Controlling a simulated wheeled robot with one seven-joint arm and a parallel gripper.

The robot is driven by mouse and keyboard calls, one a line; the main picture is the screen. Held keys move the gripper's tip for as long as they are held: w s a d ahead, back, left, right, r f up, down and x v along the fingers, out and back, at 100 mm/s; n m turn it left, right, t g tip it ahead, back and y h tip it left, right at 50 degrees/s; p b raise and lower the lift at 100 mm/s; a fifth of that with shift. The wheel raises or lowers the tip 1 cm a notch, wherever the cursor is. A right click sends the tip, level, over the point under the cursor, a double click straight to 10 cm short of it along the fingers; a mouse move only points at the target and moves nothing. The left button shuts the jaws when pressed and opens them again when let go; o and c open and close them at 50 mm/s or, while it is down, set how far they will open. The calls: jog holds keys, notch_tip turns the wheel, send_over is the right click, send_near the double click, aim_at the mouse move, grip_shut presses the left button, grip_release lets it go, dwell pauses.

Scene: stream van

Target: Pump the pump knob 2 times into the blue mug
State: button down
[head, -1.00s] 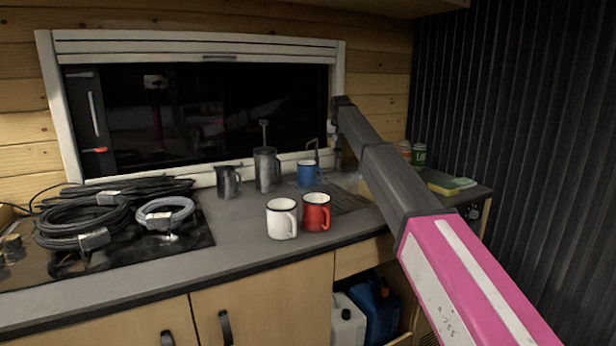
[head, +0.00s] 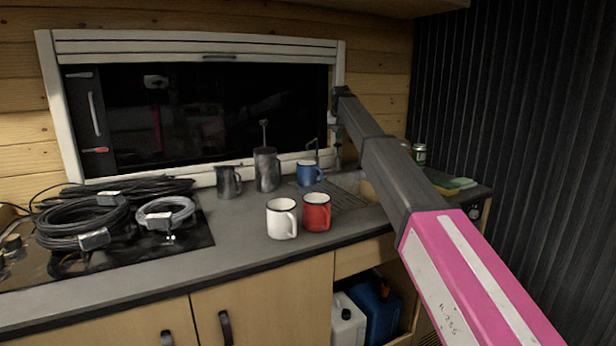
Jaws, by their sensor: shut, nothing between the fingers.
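The blue mug (head: 307,174) stands upright at the sink's left end, on or beside the ridged drainer. A thin dark spout (head: 315,148) rises just behind it, with its bent top near the mug's rim. My gripper (head: 337,155) points down at the window's right edge, to the right of the spout and blue mug. It is shut and looks empty, though it is small and dark here. I cannot make out the pump knob; it may be below my gripper or hidden by my arm.
A white mug (head: 281,219) and a red mug (head: 316,212) stand at the counter's front. A plunger pot (head: 266,171) and a metal jug (head: 228,182) stand left of the blue mug. Coiled cables (head: 85,218) cover the hob. A green jar (head: 419,154) and a sponge (head: 446,188) are right.

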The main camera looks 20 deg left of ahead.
dwell(0.3)
notch_tip(320, 180, up, 6)
dwell(0.7)
dwell(0.4)
